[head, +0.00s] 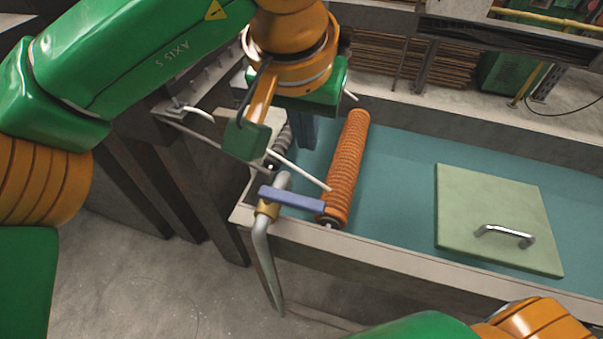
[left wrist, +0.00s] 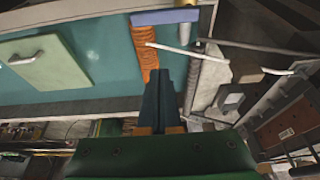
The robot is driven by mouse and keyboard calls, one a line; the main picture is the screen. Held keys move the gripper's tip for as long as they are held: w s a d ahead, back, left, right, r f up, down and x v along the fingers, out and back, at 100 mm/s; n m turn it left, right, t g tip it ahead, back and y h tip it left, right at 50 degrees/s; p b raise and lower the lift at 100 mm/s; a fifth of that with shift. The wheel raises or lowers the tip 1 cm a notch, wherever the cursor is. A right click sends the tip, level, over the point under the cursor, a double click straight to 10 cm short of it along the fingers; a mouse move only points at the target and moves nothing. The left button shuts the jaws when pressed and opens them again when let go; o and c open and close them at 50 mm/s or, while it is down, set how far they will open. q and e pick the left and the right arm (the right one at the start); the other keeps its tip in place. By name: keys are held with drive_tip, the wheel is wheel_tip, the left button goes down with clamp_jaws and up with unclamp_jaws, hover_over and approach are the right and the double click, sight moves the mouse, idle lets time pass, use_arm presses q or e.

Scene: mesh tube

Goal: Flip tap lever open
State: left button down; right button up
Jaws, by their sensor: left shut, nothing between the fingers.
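The tap stands at the near left corner of the trough, with a grey pipe (head: 263,240), a brass collar (head: 268,208) and a flat blue lever (head: 295,199). The lever points right, near the lower end of the orange ribbed tube (head: 350,160). In the left wrist view the lever (left wrist: 165,17) lies at the top, beyond the fingertips. My left gripper (head: 302,145) is shut and empty, pointing down behind the lever and left of the tube, apart from the lever. Its dark fingers lie together in the left wrist view (left wrist: 164,76). My right gripper is out of view.
The trough (head: 400,263) has a teal surface. A pale green lid (head: 490,215) with a metal handle lies on its right. Thin white rods (head: 300,170) cross near the lever. Concrete floor (head: 150,280) is clear at the front left.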

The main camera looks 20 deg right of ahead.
sight(292, 202)
use_arm(q)
wheel_tip(292, 202, down, 10)
drive_tip(key=p, duration=0.1)
drive_tip(key=shift+s+r+p, duration=0.25)
drive_tip(key=shift+s+p, duration=0.1)
drive_tip(key=shift+s, duration=0.05)
idle(0.4)
drive_tip(key=shift+a, duration=0.1)
